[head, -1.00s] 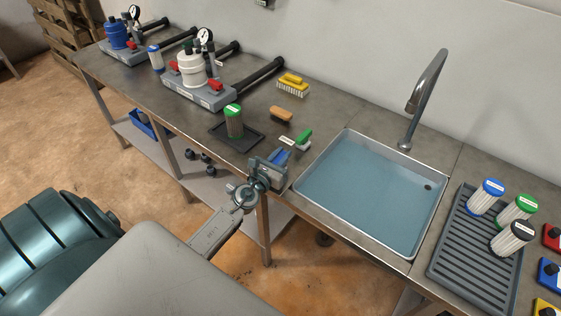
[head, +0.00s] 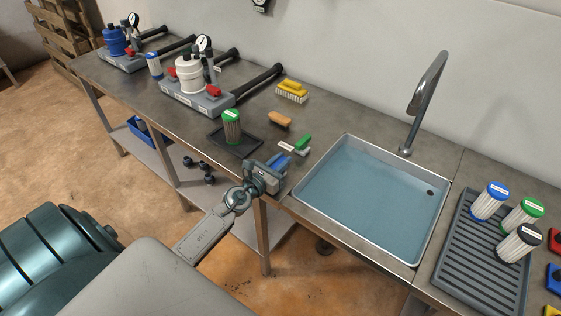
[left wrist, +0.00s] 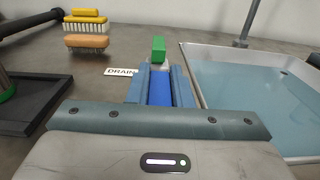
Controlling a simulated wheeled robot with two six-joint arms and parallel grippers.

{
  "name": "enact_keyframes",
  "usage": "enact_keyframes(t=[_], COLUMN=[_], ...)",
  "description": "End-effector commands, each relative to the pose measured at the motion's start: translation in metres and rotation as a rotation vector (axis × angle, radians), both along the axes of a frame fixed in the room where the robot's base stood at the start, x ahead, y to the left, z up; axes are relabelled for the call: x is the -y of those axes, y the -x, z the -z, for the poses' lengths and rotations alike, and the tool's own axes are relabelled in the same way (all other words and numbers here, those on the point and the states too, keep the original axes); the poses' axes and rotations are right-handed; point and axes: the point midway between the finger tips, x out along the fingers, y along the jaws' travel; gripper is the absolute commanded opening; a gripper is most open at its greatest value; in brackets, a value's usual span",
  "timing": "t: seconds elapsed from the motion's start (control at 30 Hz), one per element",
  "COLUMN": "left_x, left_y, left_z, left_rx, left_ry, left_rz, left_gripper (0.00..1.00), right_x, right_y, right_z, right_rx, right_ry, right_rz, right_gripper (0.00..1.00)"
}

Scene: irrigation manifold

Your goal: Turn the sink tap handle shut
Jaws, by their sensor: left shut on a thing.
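A small fitting with an upright green block (head: 304,141) and a grey body stands at the bench's front, left of the sink, beside a white label that reads DRAIN in the left wrist view (left wrist: 119,72). My left gripper (head: 284,162) is low beside it, its fingers pointing toward the green block. In the left wrist view a bright blue bar (left wrist: 160,90) lies between the two blue-grey fingers, in line with the grey body and green block. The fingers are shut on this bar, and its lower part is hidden. The tall curved spout (head: 430,90) stands behind the sink. My right gripper is out of view.
The sink (head: 313,225) holds water just right of my gripper. A ribbed rack (head: 470,262) with capped filters is at right.

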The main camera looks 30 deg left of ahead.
Motion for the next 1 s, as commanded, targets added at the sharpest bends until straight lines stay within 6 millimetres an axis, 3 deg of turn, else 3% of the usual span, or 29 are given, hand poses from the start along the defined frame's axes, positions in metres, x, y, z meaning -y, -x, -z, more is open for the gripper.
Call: enact_keyframes(t=[0.07,0.1,0.2,0.57,1.0], left_x=[0.0,0.0,0.0,-0.001,-0.007], left_y=[-0.001,-0.001,-0.001,0.004,0.076], left_z=[-0.002,-0.002,-0.002,0.0,0.003], left_rx=[0.003,0.003,0.003,-0.001,-0.002], left_ry=[-0.001,-0.001,-0.001,-0.001,-0.003], left_rz=[0.001,0.001,0.0,0.0,0.002], left_gripper=[0.0,0.23,0.41,0.41,0.41], right_x=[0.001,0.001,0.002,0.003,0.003], right_y=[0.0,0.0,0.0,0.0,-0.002], right_z=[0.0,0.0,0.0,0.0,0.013], right_rx=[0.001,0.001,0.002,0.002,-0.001], right_ry=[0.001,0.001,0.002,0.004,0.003], right_rz=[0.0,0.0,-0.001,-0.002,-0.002], right_gripper=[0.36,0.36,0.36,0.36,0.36])
